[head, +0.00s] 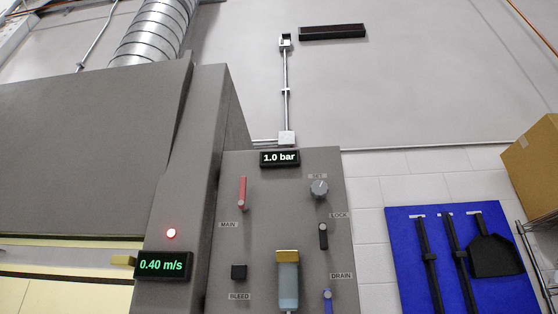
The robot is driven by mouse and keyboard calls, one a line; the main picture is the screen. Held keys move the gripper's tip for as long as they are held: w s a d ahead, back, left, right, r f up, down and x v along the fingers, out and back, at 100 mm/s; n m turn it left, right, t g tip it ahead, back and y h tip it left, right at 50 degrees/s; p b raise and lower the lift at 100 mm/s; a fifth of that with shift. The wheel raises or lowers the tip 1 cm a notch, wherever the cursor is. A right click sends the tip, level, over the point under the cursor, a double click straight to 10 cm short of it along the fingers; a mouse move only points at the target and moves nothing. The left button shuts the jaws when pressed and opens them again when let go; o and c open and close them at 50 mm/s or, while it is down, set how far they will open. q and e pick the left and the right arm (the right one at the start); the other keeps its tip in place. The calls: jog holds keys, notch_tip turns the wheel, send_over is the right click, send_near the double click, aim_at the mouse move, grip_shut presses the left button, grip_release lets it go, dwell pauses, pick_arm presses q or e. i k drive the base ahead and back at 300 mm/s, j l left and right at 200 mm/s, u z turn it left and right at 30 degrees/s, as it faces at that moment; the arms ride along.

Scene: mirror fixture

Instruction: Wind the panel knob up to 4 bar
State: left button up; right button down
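The panel knob (319,189) is a round grey knob under the label SET, at the upper right of the grey panel (262,215). A pale mark shows on its face. The display (280,158) at the panel's top reads 1.0 bar. Neither of my grippers shows in the head view, so nothing is seen touching the knob.
A red MAIN lever (242,193), a black LOCK lever (323,236), a blue DRAIN lever (328,300) and a black BLEED knob (239,272) share the panel. A brass-topped cylinder (288,280) is between them. Left, a display (162,265) reads 0.40 m/s.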

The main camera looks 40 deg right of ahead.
aim_at(319, 189)
jog(key=z, duration=1.45)
